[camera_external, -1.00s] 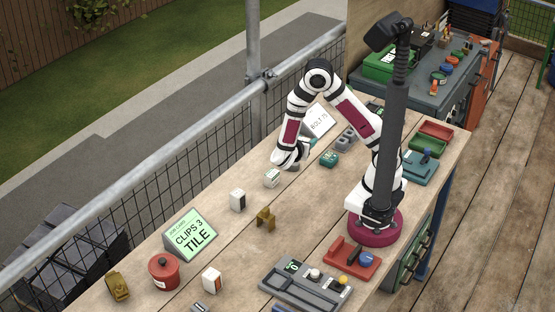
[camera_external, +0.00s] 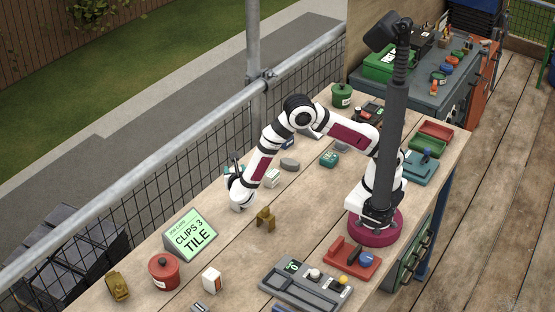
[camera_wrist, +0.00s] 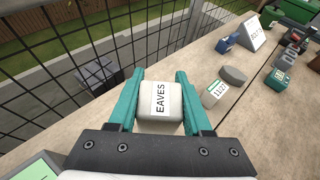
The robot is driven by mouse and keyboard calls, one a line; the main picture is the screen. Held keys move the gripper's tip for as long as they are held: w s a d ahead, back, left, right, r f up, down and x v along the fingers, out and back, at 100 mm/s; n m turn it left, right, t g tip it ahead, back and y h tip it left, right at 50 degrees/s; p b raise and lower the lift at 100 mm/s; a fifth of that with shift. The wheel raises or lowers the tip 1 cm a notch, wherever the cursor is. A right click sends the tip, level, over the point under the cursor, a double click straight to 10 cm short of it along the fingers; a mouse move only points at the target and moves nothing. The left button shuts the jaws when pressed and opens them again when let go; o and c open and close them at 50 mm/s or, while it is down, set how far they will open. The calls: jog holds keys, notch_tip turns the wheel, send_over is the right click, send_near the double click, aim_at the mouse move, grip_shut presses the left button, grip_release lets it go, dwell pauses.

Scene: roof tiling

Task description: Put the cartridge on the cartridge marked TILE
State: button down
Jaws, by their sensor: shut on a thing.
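My gripper (camera_wrist: 160,76) has teal fingers shut on a pale cartridge (camera_wrist: 176,102) with a white label reading EAVES. In the external view my gripper (camera_external: 235,168) is beyond the job card, toward the railing, and the wrist covers much of what is behind it. No cartridge label reading TILE is legible in these frames; the word shows on the green job card (camera_external: 191,236), which reads CLIPS 3 TILE. A white block with an orange side (camera_external: 211,281) stands near the front, its label unreadable.
A small white block (camera_wrist: 215,92), a grey piece (camera_wrist: 233,75) and a teal block (camera_external: 328,159) stand right of my gripper. A brown clip (camera_external: 265,218), red pot (camera_external: 163,273) and grey tray (camera_external: 267,282) are nearer. The mesh railing (camera_wrist: 60,45) borders the far edge.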

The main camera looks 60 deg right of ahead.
jog(key=shift+f, duration=0.9)
jog(key=shift+f, duration=0.1)
jog(key=shift+c, duration=1.7)
grip_release()
